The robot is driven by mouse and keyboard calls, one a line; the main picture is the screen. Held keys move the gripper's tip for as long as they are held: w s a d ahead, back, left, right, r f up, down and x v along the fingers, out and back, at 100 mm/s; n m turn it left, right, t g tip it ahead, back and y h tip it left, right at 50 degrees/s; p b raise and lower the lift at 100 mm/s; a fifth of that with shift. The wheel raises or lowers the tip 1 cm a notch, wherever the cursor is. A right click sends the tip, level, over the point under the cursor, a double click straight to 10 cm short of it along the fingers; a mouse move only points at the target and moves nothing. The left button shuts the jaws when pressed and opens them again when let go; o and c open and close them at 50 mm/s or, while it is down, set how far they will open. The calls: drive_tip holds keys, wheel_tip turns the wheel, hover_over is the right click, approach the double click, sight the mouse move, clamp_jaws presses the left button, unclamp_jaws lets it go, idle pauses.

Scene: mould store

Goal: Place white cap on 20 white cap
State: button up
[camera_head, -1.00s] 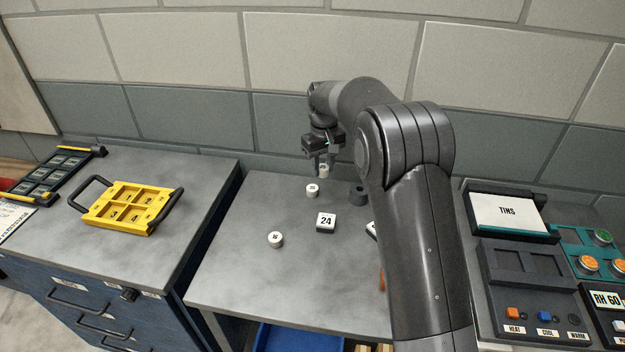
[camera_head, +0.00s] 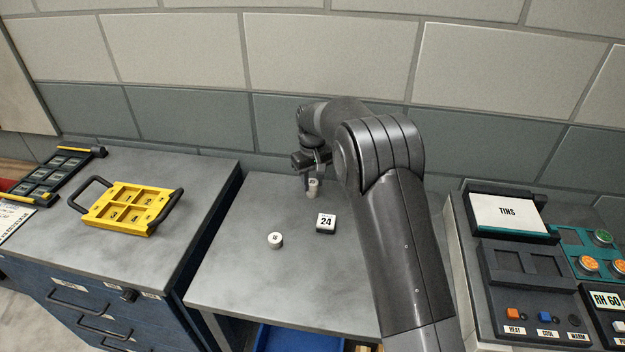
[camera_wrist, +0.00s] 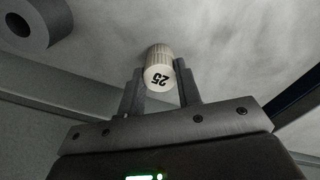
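A white ribbed cap (camera_wrist: 160,76) with a number that looks like 25 sits between the two fingertips of my gripper (camera_wrist: 160,88) in the wrist view, with a finger against each side. In the head view my gripper (camera_head: 313,178) points down at this white cap (camera_head: 313,188), at the spot where another white cap stood. That lower cap cannot be told apart now; whether the held cap touches it is unclear. Another white cap (camera_head: 275,240) stands upright nearer the front of the table, its number too small to read surely.
A dark hollow cylinder (camera_wrist: 38,20) shows in the wrist view. A yellow tray (camera_head: 128,207) is on the left cabinet; a TINS panel (camera_head: 507,214) stands right. The table's left part is clear.

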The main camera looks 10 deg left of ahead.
sight(313, 182)
drive_tip(key=o, duration=0.4)
drive_tip(key=shift+o, duration=0.2)
wheel_tip(313, 182, up, 12)
drive_tip(key=shift+r, duration=0.2)
drive_tip(key=s+d+r+m+t, duration=0.2)
drive_tip(key=s+d+r, duration=0.5)
drive_tip(key=s+d, duration=0.25)
drive_tip(key=s+d+r+m+t, duration=0.1)
drive_tip(key=s+d+r+m, duration=0.1)
drive_tip(key=s+d+r, duration=0.7)
drive_tip(key=s+d+f+m+t, duration=0.1)
drive_tip(key=s+d+f, duration=0.1)
drive_tip(key=s, duration=0.4)
drive_tip(key=s+d+f+m, duration=0.1)
drive_tip(key=s+d+f, duration=0.2)
drive_tip(key=s+d, duration=0.2)
drive_tip(key=s+d+f+m+t, duration=0.1)
drive_tip(key=s+d+f, duration=0.2)
drive_tip(key=s, duration=0.6)
drive_tip(key=shift+s+d+f+m+t, duration=0.15)
drive_tip(key=shift+s+d+m+t, duration=0.1)
drive_tip(key=shift+m+t, duration=0.05)
